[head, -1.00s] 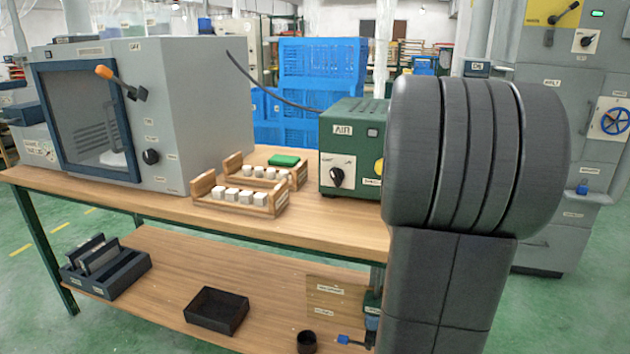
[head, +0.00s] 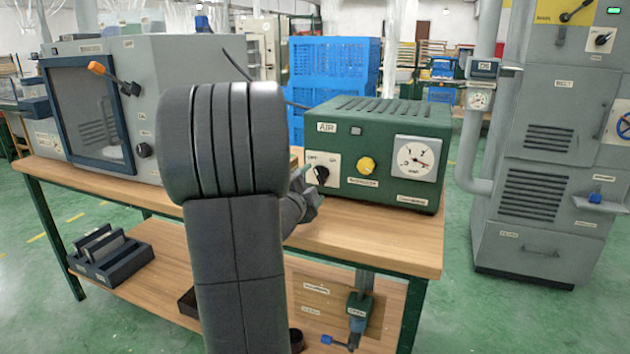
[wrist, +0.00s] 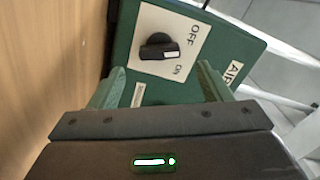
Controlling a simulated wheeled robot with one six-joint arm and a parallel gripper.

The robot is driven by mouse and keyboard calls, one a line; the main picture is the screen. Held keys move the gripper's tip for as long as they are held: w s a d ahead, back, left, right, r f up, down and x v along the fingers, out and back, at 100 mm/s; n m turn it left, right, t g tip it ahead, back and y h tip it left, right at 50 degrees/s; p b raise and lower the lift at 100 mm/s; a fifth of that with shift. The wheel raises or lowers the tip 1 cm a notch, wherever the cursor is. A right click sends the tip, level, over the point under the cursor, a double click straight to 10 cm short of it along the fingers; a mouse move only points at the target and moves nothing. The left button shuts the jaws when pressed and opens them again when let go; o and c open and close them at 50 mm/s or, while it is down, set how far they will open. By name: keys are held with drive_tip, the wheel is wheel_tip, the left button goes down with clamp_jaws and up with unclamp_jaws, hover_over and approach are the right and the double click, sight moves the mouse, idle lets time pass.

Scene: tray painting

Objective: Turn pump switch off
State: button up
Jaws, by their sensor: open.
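The pump switch (head: 321,174) is a black knob on a white OFF/ON plate at the left of the green AIR box. In the wrist view the switch (wrist: 158,47) shows a white mark facing right and slightly down, nearer the ON label than OFF. My gripper (head: 308,184) is in front of the plate and partly covers it in the head view. In the wrist view my gripper (wrist: 161,68) is open and empty. Its two green fingers are spread to either side of the knob's line, and the knob lies beyond their tips, apparently untouched.
A yellow regulator knob (head: 367,166) and a round gauge (head: 416,158) sit right of the switch. The box stands on a wooden bench (head: 390,240). A grey cabinet (head: 95,100) stands at left. My arm hides the bench middle.

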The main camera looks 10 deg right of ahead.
sight(320, 177)
drive_tip(key=x, duration=0.5)
drive_tip(key=shift+w+d, duration=0.1)
drive_tip(key=shift+d, duration=0.05)
